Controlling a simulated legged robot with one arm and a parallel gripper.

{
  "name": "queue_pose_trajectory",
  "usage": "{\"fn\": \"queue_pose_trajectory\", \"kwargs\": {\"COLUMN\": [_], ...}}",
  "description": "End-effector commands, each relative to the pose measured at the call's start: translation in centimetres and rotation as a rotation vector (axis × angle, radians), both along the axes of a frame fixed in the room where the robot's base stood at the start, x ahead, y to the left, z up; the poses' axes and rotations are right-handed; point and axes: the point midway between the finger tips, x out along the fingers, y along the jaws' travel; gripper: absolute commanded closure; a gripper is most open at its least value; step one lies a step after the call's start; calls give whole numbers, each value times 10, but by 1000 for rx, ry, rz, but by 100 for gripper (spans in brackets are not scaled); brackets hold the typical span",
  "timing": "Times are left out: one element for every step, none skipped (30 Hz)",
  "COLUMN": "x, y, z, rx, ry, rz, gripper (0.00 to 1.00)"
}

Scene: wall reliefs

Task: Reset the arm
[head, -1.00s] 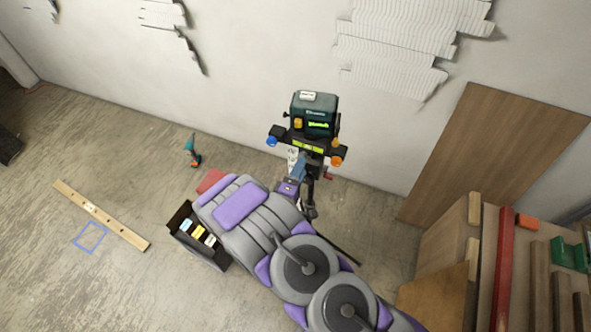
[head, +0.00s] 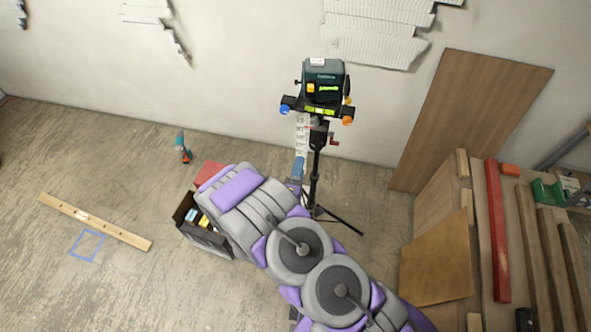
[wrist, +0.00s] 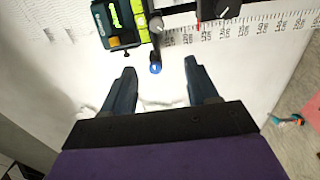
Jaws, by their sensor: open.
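My arm reaches from the bottom of the head view toward the wall. My gripper's blue finger (head: 300,166) shows beyond the arm's end, in front of a tripod; the rest of the gripper is mostly hidden there. In the wrist view my gripper (wrist: 159,67) is open, its two dark blue fingers apart with nothing held between them. A blue knob (wrist: 155,69) of the instrument shows beyond the gap, apparently not touched. The dark green instrument (head: 323,78) with a lit display stands on the black tripod (head: 314,170).
An open black box (head: 207,240) is partly covered by my arm. A wooden level (head: 95,222) and blue tape square (head: 87,245) lie at left, a teal tool (head: 183,149) near the wall. A wooden panel (head: 470,120) and workbench (head: 515,240) stand right. The left floor is mostly open.

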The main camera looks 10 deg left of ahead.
Motion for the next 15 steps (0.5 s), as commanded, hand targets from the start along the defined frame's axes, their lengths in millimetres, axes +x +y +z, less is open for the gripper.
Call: {"fn": "queue_pose_trajectory", "kwargs": {"x": [0, 0, 0, 0, 0, 0, 0, -1, -1, -1, -1, -1, -1, -1, -1], "y": [0, -1, -2, -3, -4, -5, -6, -7, -7, -8, -8, -8, -7, -6, -5], "z": [0, 0, 0, 1, 1, 1, 1, 1, 2, 2, 2, 2, 2, 2, 1], "rx": [0, 1, 2, 2, 3, 5, 5, 6, 6, 6, 6, 6, 6, 5, 5], "ry": [0, 0, 0, 0, 1, 1, 1, 0, 0, 0, 0, 0, 0, 1, 0], "rz": [0, 0, 0, 0, -1, -1, -1, -1, -1, -1, -1, -1, -1, -1, -1], "gripper": [41, 41, 41, 41, 41, 41, 41, 41, 41, 41, 41, 41, 41, 41, 41]}}
